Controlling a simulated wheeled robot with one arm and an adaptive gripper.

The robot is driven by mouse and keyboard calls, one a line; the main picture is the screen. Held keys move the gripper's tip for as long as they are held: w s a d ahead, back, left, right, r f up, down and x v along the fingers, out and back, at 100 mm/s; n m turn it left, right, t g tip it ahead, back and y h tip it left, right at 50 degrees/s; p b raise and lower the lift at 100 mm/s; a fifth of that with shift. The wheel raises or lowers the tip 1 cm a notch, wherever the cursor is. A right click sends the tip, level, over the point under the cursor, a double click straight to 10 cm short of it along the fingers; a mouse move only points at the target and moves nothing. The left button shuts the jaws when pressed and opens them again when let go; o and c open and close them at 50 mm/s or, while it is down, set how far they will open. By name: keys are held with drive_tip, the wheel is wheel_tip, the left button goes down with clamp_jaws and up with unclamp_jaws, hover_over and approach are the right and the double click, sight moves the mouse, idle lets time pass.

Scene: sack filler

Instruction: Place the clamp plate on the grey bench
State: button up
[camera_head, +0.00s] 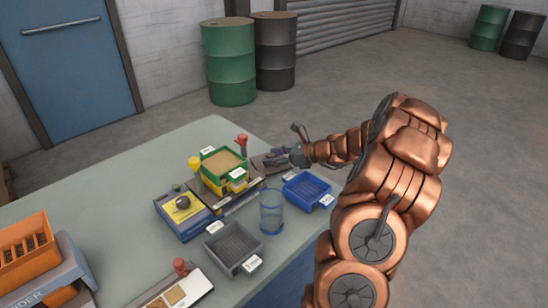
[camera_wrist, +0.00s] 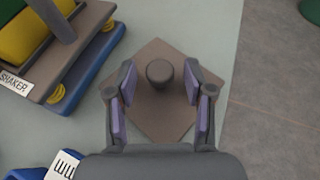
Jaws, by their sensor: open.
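The clamp plate is a brown square plate (camera_wrist: 152,117) with a round knob (camera_wrist: 160,72) in the wrist view. It lies flat on the grey bench (camera_wrist: 215,60), close to the bench's right edge. My gripper (camera_wrist: 158,80) is open above the plate, its two purple-padded fingers on either side of the knob with visible gaps. In the head view, my gripper (camera_head: 277,154) is at the far right side of the bench (camera_head: 130,165), and it and the nearby equipment partly hide the plate.
The shaker (camera_wrist: 70,75) stands just left of the plate, with a green-rimmed tray (camera_head: 223,162) on top. A blue tray (camera_head: 306,188), a clear cylinder (camera_head: 271,212) and a grey tray (camera_head: 233,248) stand nearer. Bare bench shows at the left middle.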

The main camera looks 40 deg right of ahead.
drive_tip(key=b+v, duration=0.1)
drive_tip(key=v, duration=1.1)
drive_tip(key=shift+r, duration=0.1)
